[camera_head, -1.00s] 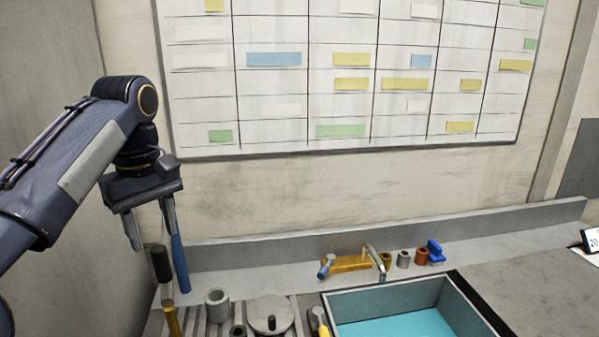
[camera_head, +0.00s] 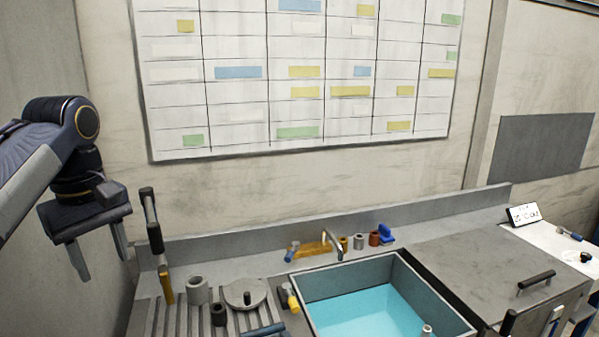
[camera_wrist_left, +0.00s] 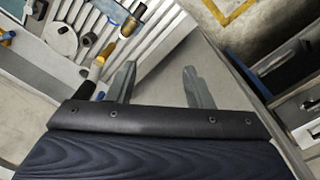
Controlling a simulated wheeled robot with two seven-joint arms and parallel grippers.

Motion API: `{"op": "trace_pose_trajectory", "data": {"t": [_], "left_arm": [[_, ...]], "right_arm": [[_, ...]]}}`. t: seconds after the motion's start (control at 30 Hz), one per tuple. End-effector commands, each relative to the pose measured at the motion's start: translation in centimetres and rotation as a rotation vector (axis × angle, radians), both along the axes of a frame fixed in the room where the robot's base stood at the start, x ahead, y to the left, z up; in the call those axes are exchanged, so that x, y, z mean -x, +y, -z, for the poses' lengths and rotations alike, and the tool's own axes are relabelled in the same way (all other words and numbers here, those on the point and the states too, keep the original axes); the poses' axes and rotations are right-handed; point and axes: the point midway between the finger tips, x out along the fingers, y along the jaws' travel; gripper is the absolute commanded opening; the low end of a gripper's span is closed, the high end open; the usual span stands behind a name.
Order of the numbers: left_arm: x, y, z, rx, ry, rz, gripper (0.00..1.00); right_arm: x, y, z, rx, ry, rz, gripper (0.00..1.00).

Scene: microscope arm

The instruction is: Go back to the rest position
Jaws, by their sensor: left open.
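My left gripper (camera_head: 101,261) is at the left of the head view, in front of the wall and left of the sink counter. Its two fingers point down, spread apart, with nothing between them. In the left wrist view the open fingers (camera_wrist_left: 158,84) also show empty, with the drain board and the floor beyond them. My right gripper is not in either view.
A sink (camera_head: 443,312) with blue water sits in the counter. Left of it, a ribbed drain board (camera_head: 176,325) holds a grey cylinder (camera_head: 197,290), a round lid (camera_head: 244,291) and upright dark-handled tools (camera_head: 156,240). A whiteboard (camera_head: 235,116) hangs above.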

Motion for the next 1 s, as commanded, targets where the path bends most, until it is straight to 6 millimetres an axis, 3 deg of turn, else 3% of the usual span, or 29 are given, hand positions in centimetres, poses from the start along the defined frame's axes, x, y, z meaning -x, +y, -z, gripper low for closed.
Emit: {"op": "trace_pose_trajectory", "data": {"t": [0.37,0.57,0.67,1.0], "left_arm": [[2.5,-0.6,2.8,0.020,-0.073,0.167,0.47],[5.2,-1.6,6.2,0.043,-0.149,0.318,0.47],[7.3,-2.5,8.9,0.062,-0.208,0.415,0.47],[16.0,-7.9,22.7,0.103,-0.497,0.723,0.47]], "right_arm": [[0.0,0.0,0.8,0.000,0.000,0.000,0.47],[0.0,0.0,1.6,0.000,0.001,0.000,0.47],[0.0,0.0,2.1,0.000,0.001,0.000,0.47],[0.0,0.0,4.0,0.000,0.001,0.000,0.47]]}}
